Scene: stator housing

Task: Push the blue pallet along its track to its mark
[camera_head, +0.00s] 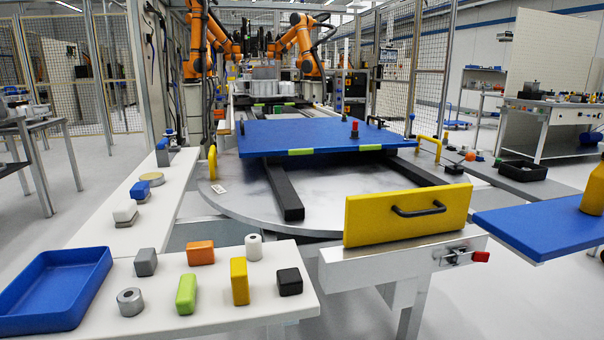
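The blue pallet (290,134) is a flat blue plate lying across two dark parallel rails (284,192) over a round grey table. Two short light-green strips (301,152) show on its near edge. A red knob-like piece (354,128) stands on it towards the right. The rails run from under the pallet towards the front, and their near stretch is bare. I cannot tell which marking is the pallet's mark. Neither of my grippers shows in the head view, and nothing is seen touching the pallet.
A yellow panel with a black handle (409,218) stands at the near end of the rails, above a red-tipped latch (480,256). A white bench (215,310) at front left holds small blocks and a blue tray (85,260). A blue board (548,222) juts in at right.

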